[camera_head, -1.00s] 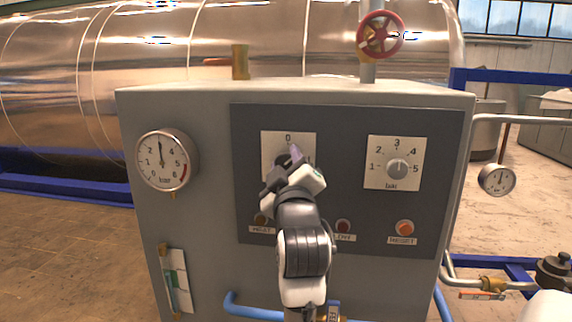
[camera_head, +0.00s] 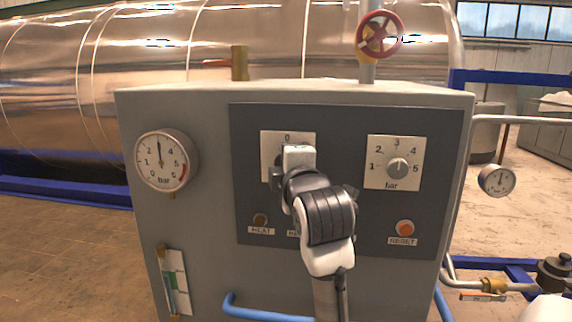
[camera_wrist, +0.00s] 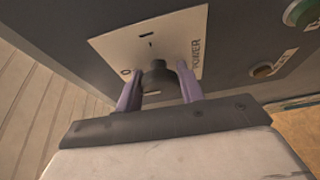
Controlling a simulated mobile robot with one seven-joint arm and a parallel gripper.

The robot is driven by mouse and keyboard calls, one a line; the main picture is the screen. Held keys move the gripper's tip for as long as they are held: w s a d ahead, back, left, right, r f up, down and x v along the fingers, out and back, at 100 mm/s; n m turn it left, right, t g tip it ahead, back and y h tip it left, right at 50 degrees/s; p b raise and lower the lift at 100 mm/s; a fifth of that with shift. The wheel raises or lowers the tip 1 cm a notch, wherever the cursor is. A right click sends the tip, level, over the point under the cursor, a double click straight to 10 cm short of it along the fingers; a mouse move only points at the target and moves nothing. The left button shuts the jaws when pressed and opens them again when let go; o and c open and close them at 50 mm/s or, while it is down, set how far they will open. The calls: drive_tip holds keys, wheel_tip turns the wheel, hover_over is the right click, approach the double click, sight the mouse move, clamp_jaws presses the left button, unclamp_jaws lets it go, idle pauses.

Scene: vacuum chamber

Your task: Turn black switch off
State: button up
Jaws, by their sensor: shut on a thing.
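The black switch (camera_wrist: 158,78) is a dark knob on a white plate (camera_wrist: 112,45) marked "POWER" in the wrist view. My gripper (camera_wrist: 158,92) has its two purple fingers on either side of the knob, shut on it. In the head view the plate (camera_head: 267,140) shows a "0" at its top. There my gripper (camera_head: 290,165) and arm cover the knob and most of the plate.
The grey cabinet (camera_head: 190,220) also carries a grey bar dial (camera_head: 398,168), a pressure gauge (camera_head: 163,161), a dark HEAT lamp (camera_head: 260,219) and an orange RESET button (camera_head: 405,227). A red handwheel (camera_head: 379,36) stands above. A blue pipe (camera_head: 262,313) runs low in front.

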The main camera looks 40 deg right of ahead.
drive_tip(key=shift+n, duration=0.3)
drive_tip(key=o, duration=1)
drive_tip(key=shift+c, duration=0.2)
drive_tip(key=b+v, duration=0.4)
drive_tip(key=v, duration=0.9)
drive_tip(key=shift+s+a, duration=0.2)
drive_tip(key=shift+s, duration=0.15)
drive_tip(key=shift+r, duration=0.15)
